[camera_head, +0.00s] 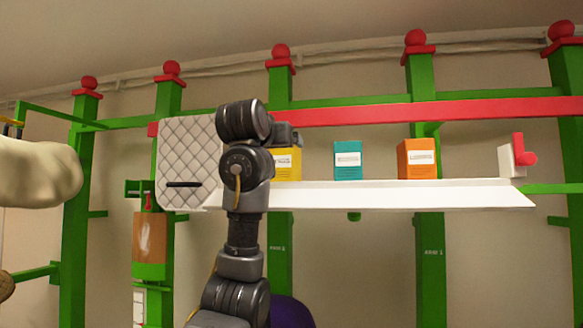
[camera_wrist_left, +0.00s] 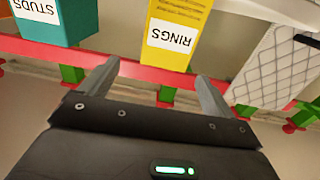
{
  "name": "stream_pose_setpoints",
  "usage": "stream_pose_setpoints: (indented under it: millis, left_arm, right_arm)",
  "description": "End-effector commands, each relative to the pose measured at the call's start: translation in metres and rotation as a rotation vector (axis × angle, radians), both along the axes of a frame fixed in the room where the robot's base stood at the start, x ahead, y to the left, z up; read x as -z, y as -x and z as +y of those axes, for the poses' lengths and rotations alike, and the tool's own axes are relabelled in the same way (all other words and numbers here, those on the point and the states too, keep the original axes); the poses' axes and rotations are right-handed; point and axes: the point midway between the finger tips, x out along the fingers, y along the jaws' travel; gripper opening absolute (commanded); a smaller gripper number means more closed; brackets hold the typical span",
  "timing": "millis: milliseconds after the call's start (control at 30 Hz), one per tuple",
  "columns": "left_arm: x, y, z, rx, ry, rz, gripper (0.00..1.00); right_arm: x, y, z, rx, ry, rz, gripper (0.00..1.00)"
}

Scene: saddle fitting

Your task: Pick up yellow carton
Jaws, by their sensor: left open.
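The yellow carton (camera_head: 287,166) stands on the white shelf in the head view, partly hidden behind my left arm. In the left wrist view the yellow carton (camera_wrist_left: 178,38) appears upside down with a white label reading RINGS. My left gripper (camera_wrist_left: 157,74) is open, with nothing between its fingers. The carton shows beyond the fingertips, between them and a little toward the right one. In the head view my left gripper (camera_head: 288,136) is by the carton's top, mostly hidden by the wrist. My right gripper is not in view.
A teal carton (camera_head: 347,160) and an orange carton (camera_head: 416,159) stand to the right on the white shelf (camera_head: 390,194). A quilted grey panel (camera_head: 188,150) is at the left. A red rail (camera_head: 440,110) runs behind, with green posts. A red-and-white bracket (camera_head: 515,158) marks the right end.

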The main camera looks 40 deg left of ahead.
Motion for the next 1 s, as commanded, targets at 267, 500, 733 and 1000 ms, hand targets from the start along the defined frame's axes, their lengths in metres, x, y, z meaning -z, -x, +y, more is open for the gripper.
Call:
stream_pose_setpoints:
  millis: [267, 500, 733, 1000]
  left_arm:
    - [-0.002, -0.041, 0.019, 0.001, 0.002, 0.008, 0.89]
    - [0.001, -0.049, 0.024, 0.0, 0.0, 0.003, 0.89]
    - [-0.002, -0.066, 0.036, 0.0, 0.001, 0.007, 0.89]
    - [0.002, -0.091, 0.051, 0.0, 0.0, 0.005, 0.89]
  right_arm:
    - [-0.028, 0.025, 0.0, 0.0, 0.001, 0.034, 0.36]
    - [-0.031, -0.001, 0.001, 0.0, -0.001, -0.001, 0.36]
    - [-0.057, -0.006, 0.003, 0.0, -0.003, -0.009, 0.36]
    - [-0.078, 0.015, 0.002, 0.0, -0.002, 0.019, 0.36]
